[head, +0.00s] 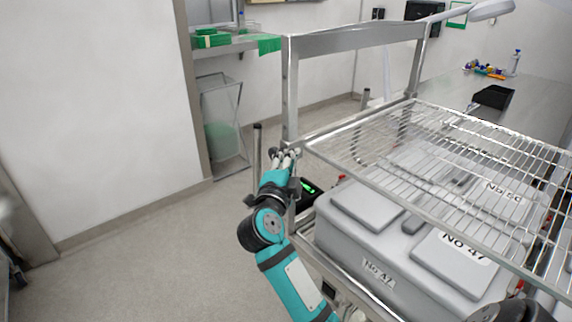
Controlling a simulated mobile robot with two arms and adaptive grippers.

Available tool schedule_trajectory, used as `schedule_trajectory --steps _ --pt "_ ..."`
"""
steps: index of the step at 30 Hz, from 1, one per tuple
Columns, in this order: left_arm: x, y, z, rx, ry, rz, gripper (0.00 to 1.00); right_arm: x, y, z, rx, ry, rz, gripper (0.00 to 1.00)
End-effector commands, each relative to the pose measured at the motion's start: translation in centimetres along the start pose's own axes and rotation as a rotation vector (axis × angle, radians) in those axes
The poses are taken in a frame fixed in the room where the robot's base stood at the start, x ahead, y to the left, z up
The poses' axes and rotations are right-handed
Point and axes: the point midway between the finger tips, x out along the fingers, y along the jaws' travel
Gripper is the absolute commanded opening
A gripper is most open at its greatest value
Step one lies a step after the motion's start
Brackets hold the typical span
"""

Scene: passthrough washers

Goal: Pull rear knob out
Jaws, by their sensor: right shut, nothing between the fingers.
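No knob can be clearly picked out. A thin upright rod with a dark top (257,148) stands just left of the gripper, apart from it. A similar short rod (366,98) stands farther back, beyond the rack frame. My left gripper is not in view.
A wire shelf (450,175) spans the rack above grey lidded boxes (350,250) labelled NO 47. A metal top bar (355,38) crosses the rack. A wire-frame bin (222,130) stands behind at left. The floor (140,260) at left is clear.

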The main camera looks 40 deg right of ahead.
Motion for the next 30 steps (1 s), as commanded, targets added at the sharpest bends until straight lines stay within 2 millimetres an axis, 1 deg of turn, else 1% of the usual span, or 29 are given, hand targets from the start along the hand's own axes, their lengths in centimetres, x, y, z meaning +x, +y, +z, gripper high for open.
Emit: schedule_trajectory --steps 3,11,13,16,19,30 --pt "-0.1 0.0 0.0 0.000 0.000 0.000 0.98 0.4 0.0 0.0 0.000 0.001 0.000 0.00" --pt "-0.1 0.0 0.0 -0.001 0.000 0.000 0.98 0.3 0.0 0.0 0.000 0.000 0.000 0.00" --pt "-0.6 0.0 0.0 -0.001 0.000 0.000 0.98 -0.1 -0.2 0.3 0.001 -0.003 0.002 0.00" --pt "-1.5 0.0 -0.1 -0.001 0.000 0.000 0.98 -1.2 -0.7 1.1 0.000 -0.004 0.004 0.00" --pt "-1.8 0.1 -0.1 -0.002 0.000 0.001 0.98 -1.9 -0.8 1.5 0.000 -0.002 0.001 0.00" --pt "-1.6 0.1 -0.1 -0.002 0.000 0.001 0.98 -2.0 -0.6 1.6 0.000 -0.002 0.000 0.00"
